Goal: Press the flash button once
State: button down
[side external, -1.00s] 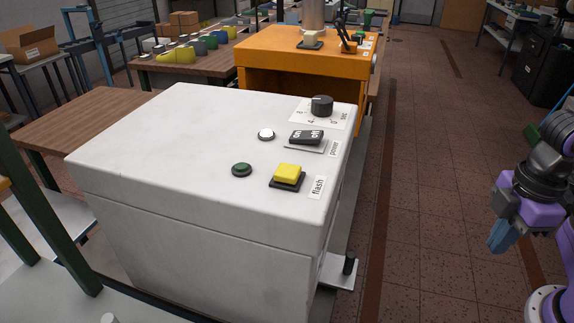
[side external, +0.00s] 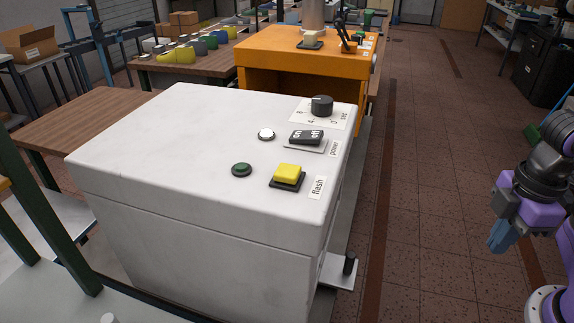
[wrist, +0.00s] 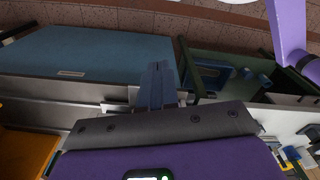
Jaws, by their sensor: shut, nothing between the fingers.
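The flash button (side external: 288,173) is a yellow square key on a dark base, on top of a white machine box (side external: 180,130), near its right front edge. A label reading "flash" (side external: 317,187) lies beside it. My gripper (side external: 495,244) is at the right of the side view, well apart from the box, with its blue fingers pointing down over the floor. The fingers are shut and empty. In the wrist view my shut fingers (wrist: 158,72) show at the centre; the flash button cannot be made out there.
Near the button are a dark green round button (side external: 242,170), a white round button (side external: 266,134), a black power rocker switch (side external: 306,137) and a black dial (side external: 322,105). An orange machine (side external: 300,60) stands behind. Open tiled floor (side external: 430,180) separates my gripper from the box.

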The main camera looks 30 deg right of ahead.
dwell(0.4)
notch_tip(320, 180, up, 25)
jog(key=n+t+y, duration=0.2)
jog(key=t+y, duration=0.2)
jog(key=t, duration=0.4)
send_over(293, 173)
jog(key=shift+f, duration=4.4)
jog(key=shift+f, duration=0.1)
jog(key=shift+f, duration=0.35)
